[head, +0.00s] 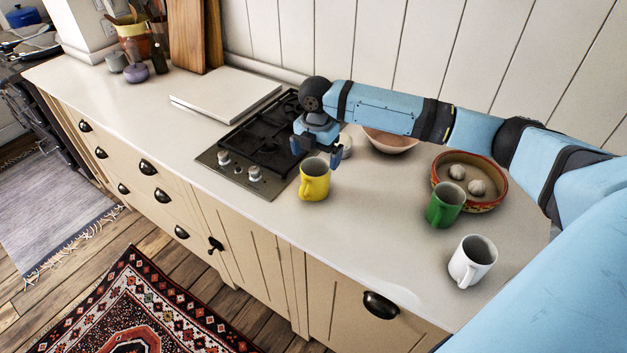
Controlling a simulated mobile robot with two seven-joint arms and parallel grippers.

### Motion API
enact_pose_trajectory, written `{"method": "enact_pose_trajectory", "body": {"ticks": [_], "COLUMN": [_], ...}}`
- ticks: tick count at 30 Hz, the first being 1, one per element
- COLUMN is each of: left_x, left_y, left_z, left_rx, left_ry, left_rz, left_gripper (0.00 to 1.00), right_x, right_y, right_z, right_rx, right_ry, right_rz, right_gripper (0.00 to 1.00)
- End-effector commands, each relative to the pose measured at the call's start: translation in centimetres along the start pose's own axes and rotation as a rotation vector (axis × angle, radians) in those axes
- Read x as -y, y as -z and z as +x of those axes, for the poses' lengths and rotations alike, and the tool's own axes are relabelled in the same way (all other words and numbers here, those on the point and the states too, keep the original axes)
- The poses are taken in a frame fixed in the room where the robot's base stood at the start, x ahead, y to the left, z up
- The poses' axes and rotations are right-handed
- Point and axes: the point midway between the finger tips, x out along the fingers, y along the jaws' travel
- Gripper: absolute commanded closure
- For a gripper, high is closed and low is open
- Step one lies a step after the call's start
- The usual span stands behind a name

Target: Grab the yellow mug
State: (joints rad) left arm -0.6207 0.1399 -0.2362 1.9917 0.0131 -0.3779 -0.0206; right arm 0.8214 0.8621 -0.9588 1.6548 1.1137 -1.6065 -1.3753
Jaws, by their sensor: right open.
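The yellow mug (314,182) stands upright on the pale countertop, just right of the hob and near the front edge. Its handle points toward the front left. My right gripper (317,155) hangs from the blue arm that comes in from the right. It is open, with its fingers just above and behind the mug's rim in the picture. I cannot tell whether they touch the mug. My left gripper is not in view.
A green mug (443,207) and a white mug (472,262) stand to the right. Behind are a red-rimmed dish (484,203) and a pinkish bowl (390,143), partly hidden by my arm. The hob (262,146) lies left; counter (375,235) is clear between the yellow and green mugs.

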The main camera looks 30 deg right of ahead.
Motion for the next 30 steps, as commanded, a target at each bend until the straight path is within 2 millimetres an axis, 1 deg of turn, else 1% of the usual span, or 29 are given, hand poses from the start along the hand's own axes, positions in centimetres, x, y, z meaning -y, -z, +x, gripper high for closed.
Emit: {"method": "enact_pose_trajectory", "body": {"ticks": [1, 3, 10, 15, 18, 21, 27, 28, 29, 30], "left_x": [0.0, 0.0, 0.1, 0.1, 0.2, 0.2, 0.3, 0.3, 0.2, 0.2], "left_y": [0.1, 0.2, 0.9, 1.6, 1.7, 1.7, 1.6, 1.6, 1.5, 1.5], "left_z": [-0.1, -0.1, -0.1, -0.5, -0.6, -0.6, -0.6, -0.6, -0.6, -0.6], "left_rx": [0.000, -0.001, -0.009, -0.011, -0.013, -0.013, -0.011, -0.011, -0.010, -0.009], "left_ry": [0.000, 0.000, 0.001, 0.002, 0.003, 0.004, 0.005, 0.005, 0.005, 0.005], "left_rz": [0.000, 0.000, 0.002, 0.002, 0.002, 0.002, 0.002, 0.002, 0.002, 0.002], "left_gripper": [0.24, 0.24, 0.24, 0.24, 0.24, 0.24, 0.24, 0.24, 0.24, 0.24], "right_x": [0.0, 0.0, 0.0, -0.1, -0.1, -0.1, -0.1, -0.1, -0.1, -0.1], "right_y": [0.0, 0.0, 0.1, 0.5, 0.5, 0.4, 0.4, 0.4, 0.4, 0.4], "right_z": [0.8, 1.7, 3.3, 5.9, 7.1, 7.6, 7.7, 7.7, 7.7, 7.7], "right_rx": [-0.001, 0.000, 0.000, 0.000, 0.000, 0.001, 0.001, 0.001, 0.001, 0.001], "right_ry": [0.001, 0.001, 0.001, 0.001, 0.000, -0.001, -0.001, -0.001, -0.001, -0.001], "right_rz": [0.001, 0.001, 0.000, 0.000, 0.000, 0.001, 0.000, 0.000, 0.000, 0.000], "right_gripper": [0.00, 0.00, 0.00, 0.00, 0.00, 0.00, 0.00, 0.05, 0.11, 0.21]}}
